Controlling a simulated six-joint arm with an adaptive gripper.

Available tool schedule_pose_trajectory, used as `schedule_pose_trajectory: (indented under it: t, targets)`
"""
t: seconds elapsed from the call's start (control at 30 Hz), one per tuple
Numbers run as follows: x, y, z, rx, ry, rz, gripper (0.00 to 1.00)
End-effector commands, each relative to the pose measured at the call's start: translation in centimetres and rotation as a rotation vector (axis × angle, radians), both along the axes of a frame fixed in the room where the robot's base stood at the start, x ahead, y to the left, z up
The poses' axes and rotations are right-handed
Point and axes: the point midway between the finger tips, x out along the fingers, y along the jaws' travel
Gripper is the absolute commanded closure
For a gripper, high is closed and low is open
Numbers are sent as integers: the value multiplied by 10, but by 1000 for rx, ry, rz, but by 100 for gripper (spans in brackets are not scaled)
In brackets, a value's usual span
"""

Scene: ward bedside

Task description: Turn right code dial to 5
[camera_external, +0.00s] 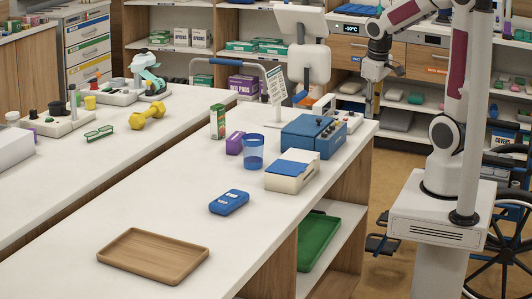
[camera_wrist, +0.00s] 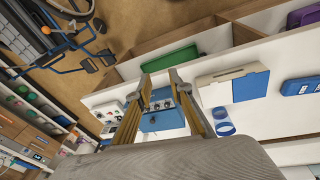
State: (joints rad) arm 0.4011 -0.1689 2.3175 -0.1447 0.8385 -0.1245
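A blue box (camera_external: 305,140) with small dark dials on top stands near the far right end of the white counter. In the wrist view the same blue box (camera_wrist: 163,121) shows between and behind my fingers, with small knobs along one edge. The numbers on the dials are too small to read, and which one is the right code dial I cannot tell. My gripper (camera_external: 369,113) hangs beyond the counter's right end, apart from the box. In the wrist view its fingers (camera_wrist: 161,78) are parted with nothing held between them.
A cream box with a blue lid (camera_external: 291,171), a blue cup (camera_external: 253,152) and a purple box (camera_external: 235,144) stand near the blue box. A white device (camera_external: 325,105) stands behind it. A wooden tray (camera_external: 153,277) lies at the front. The counter between is mostly clear.

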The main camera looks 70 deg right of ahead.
Motion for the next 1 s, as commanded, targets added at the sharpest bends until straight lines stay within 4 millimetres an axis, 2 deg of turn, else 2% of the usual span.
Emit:
schedule_pose_trajectory:
  t: [0.2, 0.5, 0.7, 1.0]
  targets:
    - [35, -81, 2, -172, 6, 99, 79]
    - [92, -179, 19, -430, 8, 376, 79]
    - [132, -229, 33, -594, 23, 607, 79]
    - [193, -280, 50, -821, 67, 1002, 79]
